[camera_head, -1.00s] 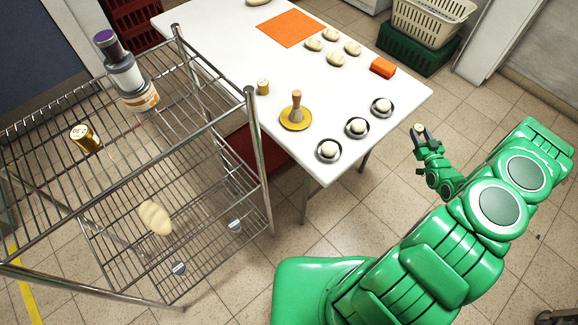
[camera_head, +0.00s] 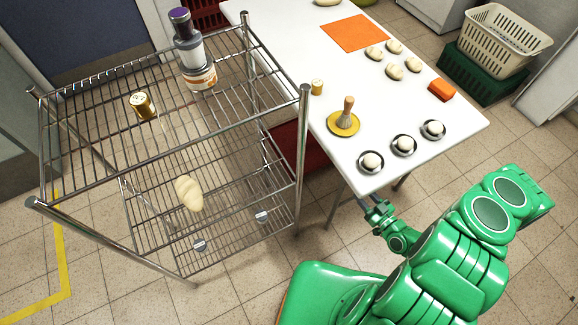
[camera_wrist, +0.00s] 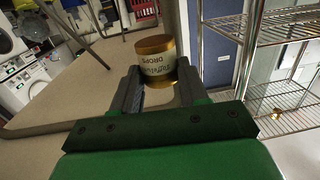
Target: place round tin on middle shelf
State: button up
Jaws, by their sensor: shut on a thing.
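My gripper (camera_wrist: 158,88) is shut on a round tin (camera_wrist: 156,62) with a gold lid and a pale label reading "DROPS", upside down in the wrist view. In the head view my gripper (camera_head: 372,203) is low beside the white table's near edge; the tin is not clearly visible there. The wire rack (camera_head: 303,150) stands to the left of my gripper, with a gap between them. Its top shelf (camera_head: 110,150) and lower wire shelving (camera_head: 235,235) show. The rack also appears at the right of the wrist view (camera_wrist: 280,30).
A pale loaf (camera_head: 188,193) lies on lower shelving. Floor before the rack is clear.

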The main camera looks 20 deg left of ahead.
aim_at(245, 180)
jog(key=s+a+r+n+g+y, duration=0.2)
jog(key=s+a+r+n+g, duration=0.15)
jog(key=s+a, duration=0.65)
jog(key=s+a+r+n+g+y, duration=0.25)
jog(key=s+a+r+g, duration=0.2)
jog(key=s+a, duration=0.6)
jog(key=w+a+r+t, duration=0.1)
jog(key=w+a, duration=0.2)
jog(key=a, duration=0.1)
jog(key=w+a+r+m+t+h, duration=0.1)
jog(key=w+a+r, duration=0.1)
jog(key=w+a, duration=0.1)
jog(key=w+a+r+m+t, duration=0.1)
jog(key=w+a+r, duration=0.1)
jog(key=a, duration=0.3)
jog(key=shift+w+r+h, duration=0.1)
jog(key=shift+w+h, duration=0.15)
jog(key=shift+w, duration=0.6)
jog(key=shift+w+a+r+m+t+h, duration=0.25)
jog(key=shift+w+a+m+t, duration=0.2)
jog(key=shift+a, duration=1.1)
jog(key=shift+w+a+r+m+t+h, duration=0.35)
jog(key=shift+a+t, duration=0.2)
jog(key=shift+a, duration=0.95)
jog(key=shift+w+a+r+m+t+h, duration=0.2)
jog(key=shift+w+a+m+t, duration=0.25)
jog(key=shift+a, duration=1.1)
jog(key=shift+s+f, duration=0.1)
jog(key=shift+f, duration=2.7)
jog(key=shift+f, duration=0.1)
